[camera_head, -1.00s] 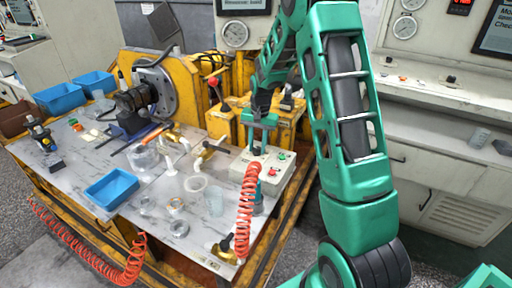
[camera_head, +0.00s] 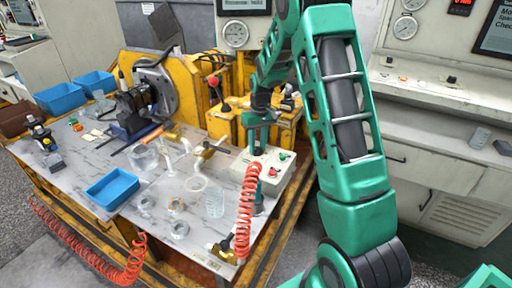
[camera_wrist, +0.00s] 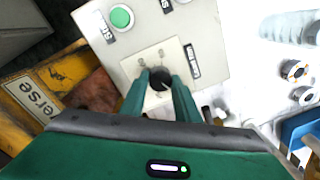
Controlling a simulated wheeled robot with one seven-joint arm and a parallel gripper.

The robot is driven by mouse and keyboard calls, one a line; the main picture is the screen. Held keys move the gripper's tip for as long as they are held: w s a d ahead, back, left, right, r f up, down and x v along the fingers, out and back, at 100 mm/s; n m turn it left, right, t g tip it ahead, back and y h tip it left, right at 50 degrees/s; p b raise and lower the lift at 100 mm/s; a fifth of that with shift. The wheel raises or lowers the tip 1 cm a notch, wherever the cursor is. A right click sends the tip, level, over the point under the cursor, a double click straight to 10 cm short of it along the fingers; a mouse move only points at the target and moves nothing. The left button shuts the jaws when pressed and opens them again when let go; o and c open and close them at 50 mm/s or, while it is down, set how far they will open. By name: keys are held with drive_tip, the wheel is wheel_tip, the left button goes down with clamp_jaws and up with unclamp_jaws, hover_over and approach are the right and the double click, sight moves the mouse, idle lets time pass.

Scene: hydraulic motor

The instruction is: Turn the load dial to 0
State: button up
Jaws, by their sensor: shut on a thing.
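The load dial (camera_wrist: 159,78) is a black round knob on a pale square plate of the control box (camera_wrist: 207,38), seen in the wrist view. My gripper (camera_wrist: 160,86) is shut on the dial, with one green finger at each side of it. The dial's scale marks are too small to read. In the head view my gripper (camera_head: 256,148) points down at the control box (camera_head: 278,160) on the table's right side, and the dial is hidden there behind my fingers.
A green button (camera_wrist: 121,17) sits beside the dial's plate. A coiled red hose (camera_head: 245,210) hangs by the box's left front. Clear cups, fittings and a blue tray (camera_head: 112,188) occupy the table (camera_head: 95,160). A yellow frame (camera_head: 222,122) stands behind the box.

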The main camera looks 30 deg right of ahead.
sight(258, 147)
drive_tip(key=shift+w+a+r+n, duration=0.1)
drive_tip(key=shift+w+n, duration=0.05)
drive_tip(key=shift+n, duration=0.55)
drive_tip(key=o, duration=1)
drive_tip(key=shift+o, duration=0.2)
wheel_tip(258, 147, up, 11)
drive_tip(key=shift+d, duration=0.35)
drive_tip(key=shift+f, duration=0.2)
